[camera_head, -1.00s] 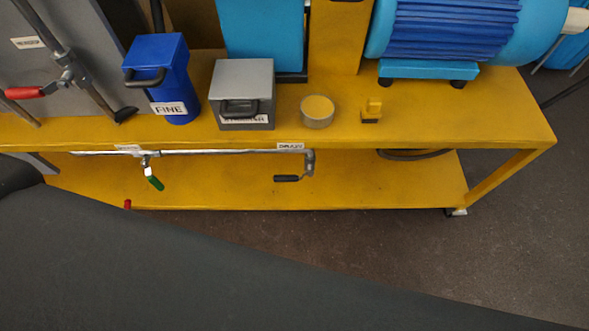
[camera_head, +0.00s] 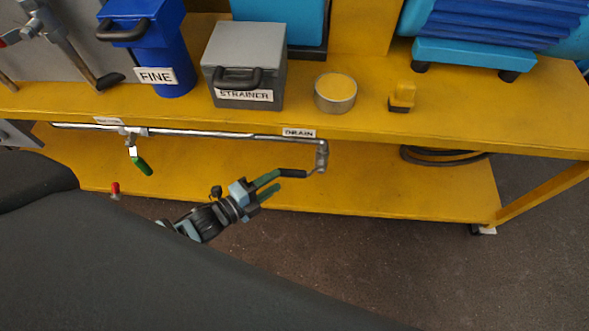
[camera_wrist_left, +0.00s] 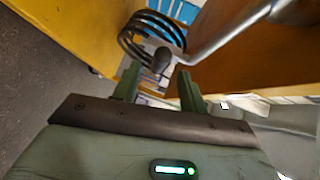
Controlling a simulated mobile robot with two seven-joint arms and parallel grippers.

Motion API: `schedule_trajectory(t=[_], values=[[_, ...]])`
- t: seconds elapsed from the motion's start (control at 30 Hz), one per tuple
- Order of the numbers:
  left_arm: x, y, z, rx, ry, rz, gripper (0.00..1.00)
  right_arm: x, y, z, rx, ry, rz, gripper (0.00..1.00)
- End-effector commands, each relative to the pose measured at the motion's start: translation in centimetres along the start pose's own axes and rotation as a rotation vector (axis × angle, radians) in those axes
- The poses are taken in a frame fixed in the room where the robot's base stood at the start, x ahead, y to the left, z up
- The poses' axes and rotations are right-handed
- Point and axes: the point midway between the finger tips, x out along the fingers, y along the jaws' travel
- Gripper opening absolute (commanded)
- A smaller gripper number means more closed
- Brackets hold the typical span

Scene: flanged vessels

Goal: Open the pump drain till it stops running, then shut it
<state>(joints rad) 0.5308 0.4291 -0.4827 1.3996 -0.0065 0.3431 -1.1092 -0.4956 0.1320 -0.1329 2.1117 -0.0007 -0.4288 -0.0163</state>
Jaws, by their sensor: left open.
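The drain lever's black grip (camera_head: 292,173) sticks out to the left from a grey valve fitting (camera_head: 322,155) at the right end of the pipe, below the DRAIN label (camera_head: 299,133). My left gripper (camera_head: 277,181) is open, its green fingers at the grip's left end. In the left wrist view a dark rounded end (camera_wrist_left: 162,61), seemingly the grip's, shows just beyond and between the fingertips of my left gripper (camera_wrist_left: 158,78); contact cannot be told. No running liquid is visible. My right gripper is not in view.
A green-handled valve (camera_head: 140,163) hangs from the same pipe further left. Above, the yellow bench (camera_head: 440,128) carries a blue FINE box (camera_head: 150,50), a grey STRAINER box (camera_head: 245,65), a round tin (camera_head: 335,92) and a blue motor. A coiled hose (camera_head: 440,155) lies right of the drain.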

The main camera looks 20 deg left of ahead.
Motion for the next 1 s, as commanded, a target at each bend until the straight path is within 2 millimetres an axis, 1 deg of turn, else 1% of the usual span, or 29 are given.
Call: schedule_trajectory(t=[0.17,0.27,0.5,0.63,0.8,1.0], values=[[0.7,-0.1,0.0,-0.002,0.0,-0.002,0.43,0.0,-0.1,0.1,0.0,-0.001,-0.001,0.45],[1.8,-0.1,0.0,-0.002,0.0,-0.003,0.43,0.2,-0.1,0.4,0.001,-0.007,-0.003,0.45],[5.5,0.0,0.0,-0.003,0.0,-0.001,0.43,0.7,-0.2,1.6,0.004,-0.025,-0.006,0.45],[6.9,0.1,0.0,-0.005,-0.001,0.0,0.43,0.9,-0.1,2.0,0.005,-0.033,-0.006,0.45],[7.7,0.0,0.0,-0.004,-0.002,0.001,0.43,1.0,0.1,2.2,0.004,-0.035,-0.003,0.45],[7.8,0.0,0.0,-0.004,-0.001,0.001,0.43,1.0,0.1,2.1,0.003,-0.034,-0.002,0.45]])
